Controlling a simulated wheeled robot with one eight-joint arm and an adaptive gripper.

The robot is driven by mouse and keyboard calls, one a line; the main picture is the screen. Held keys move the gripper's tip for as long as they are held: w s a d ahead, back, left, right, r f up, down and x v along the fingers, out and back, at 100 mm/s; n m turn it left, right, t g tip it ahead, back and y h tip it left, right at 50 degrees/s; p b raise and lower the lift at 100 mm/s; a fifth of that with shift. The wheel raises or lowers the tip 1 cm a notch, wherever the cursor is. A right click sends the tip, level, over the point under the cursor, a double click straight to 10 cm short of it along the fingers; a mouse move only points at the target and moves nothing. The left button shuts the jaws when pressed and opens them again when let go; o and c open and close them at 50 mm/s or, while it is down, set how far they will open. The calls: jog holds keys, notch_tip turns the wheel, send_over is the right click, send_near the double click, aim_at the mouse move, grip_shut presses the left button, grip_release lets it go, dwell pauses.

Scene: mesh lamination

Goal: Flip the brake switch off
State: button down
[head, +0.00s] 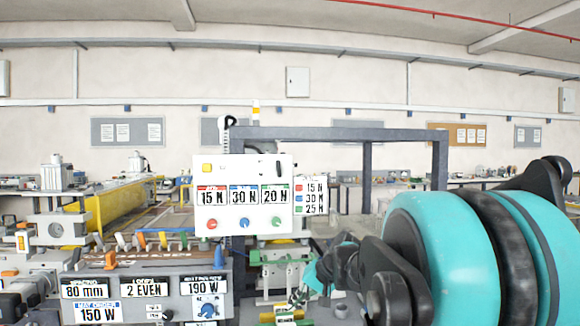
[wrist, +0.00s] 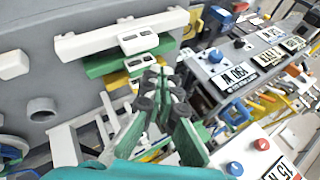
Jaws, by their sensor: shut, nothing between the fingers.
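The grey control panel (head: 165,285) is at the lower left of the head view, with labels such as 80 mm, 2 EVEN, 150 W and 190 W. Small labelled controls (head: 153,308) sit in its lower middle; the print is too small to tell which is the brake switch. In the wrist view the panel (wrist: 222,85) is at the upper right, with a blue knob (wrist: 215,56). My gripper (wrist: 163,75) is shut and empty, its green-padded fingers over green and yellow machine parts, apart from the panel.
A white board (head: 243,223) with 15 N, 30 N and 20 N labels and coloured knobs stands right of the panel; its edge (wrist: 250,155) is close to my gripper in the wrist view. A dark frame (head: 371,133) rises behind. White bars (wrist: 120,35) cross the wrist view's upper left.

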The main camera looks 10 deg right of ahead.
aim_at(279, 169)
jog(key=w+d+r+m+t+y, duration=0.1)
jog(key=w+d+r, duration=0.3)
jog(key=r, duration=0.9)
jog(key=w+d+r+m+t+y, duration=0.2)
jog(key=w+d+r, duration=0.3)
jog(key=r, duration=0.8)
jog(key=w+d+r+m+t+y, duration=0.2)
jog(key=w+r, duration=0.5)
jog(key=r, duration=0.6)
jog(key=shift+d+r+t+y, duration=0.3)
jog(key=shift+d+t+y, duration=0.3)
jog(key=shift+d+t, duration=0.55)
jog(key=shift+g, duration=0.25)
jog(key=x, duration=0.4)
jog(key=s+a+x, duration=0.1)
jog(key=x, duration=0.7)
jog(key=shift+s+a+f, duration=0.1)
jog(key=shift+a+f, duration=0.15)
jog(key=shift+a, duration=0.4)
